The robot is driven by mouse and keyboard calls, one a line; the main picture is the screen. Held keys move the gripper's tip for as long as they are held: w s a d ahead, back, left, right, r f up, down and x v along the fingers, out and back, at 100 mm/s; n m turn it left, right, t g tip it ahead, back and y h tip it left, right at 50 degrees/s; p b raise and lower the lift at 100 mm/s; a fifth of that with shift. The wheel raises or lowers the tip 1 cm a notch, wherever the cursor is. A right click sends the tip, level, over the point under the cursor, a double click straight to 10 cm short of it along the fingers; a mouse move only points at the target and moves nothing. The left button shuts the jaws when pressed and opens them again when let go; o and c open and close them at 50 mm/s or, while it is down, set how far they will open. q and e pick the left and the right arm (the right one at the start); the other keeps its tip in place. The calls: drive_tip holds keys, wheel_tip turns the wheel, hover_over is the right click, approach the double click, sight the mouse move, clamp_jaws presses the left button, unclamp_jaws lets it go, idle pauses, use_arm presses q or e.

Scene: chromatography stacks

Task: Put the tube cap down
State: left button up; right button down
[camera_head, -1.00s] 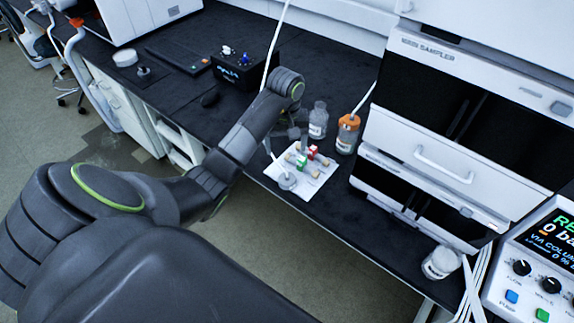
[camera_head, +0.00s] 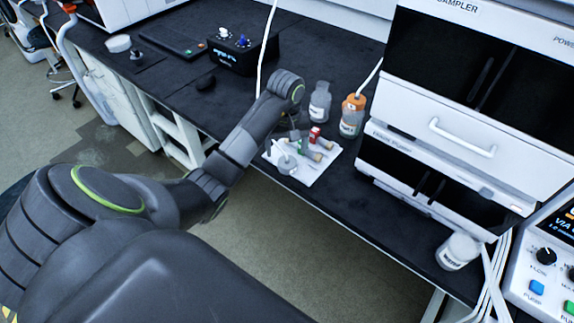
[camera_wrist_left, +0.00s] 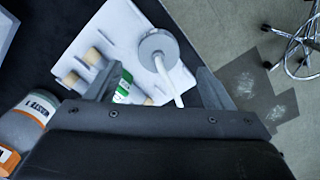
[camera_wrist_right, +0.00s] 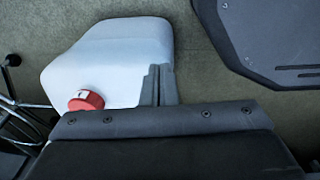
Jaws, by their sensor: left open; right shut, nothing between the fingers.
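The tube cap (camera_head: 286,164), a round grey disc with a stem and a thin white tube, appears to rest on the white tray (camera_head: 304,180) near its front left edge. In the left wrist view the cap (camera_wrist_left: 158,46) shows beyond the fingertips, with its tube running back between them. My left gripper (camera_wrist_left: 160,78) is open, with one finger on each side of the tube. In the head view that gripper (camera_head: 287,141) is low over the tray and partly hides it. My right gripper (camera_wrist_right: 160,82) is shut and empty, away from the bench; the head view does not show it.
Tan-ended columns, one with a green band (camera_wrist_left: 124,92) and one red (camera_head: 315,134), lie on the tray beside the cap. A clear bottle (camera_head: 320,101) and an orange-capped bottle (camera_head: 352,115) stand behind. A red-capped white canister (camera_wrist_right: 110,60) is below my right gripper.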

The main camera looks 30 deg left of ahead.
sight(287, 156)
use_arm(q)
drive_tip(key=shift+d+f+b, duration=0.1)
drive_tip(key=shift+f+b, duration=0.3)
drive_tip(key=shift+f, duration=0.2)
drive_tip(key=shift+s+d+f, duration=0.1)
drive_tip(key=shift+d+f, duration=0.05)
drive_tip(key=shift+f, duration=1.65)
drive_tip(key=c, duration=1.2)
drive_tip(key=shift+o, duration=0.2)
drive_tip(key=shift+r, duration=0.1)
drive_tip(key=shift+r, duration=0.6)
drive_tip(key=shift+r+b, duration=0.35)
drive_tip(key=shift+r, duration=0.3)
wheel_tip(287, 156, up, 7)
drive_tip(key=p, duration=0.7)
drive_tip(key=shift+r, duration=0.2)
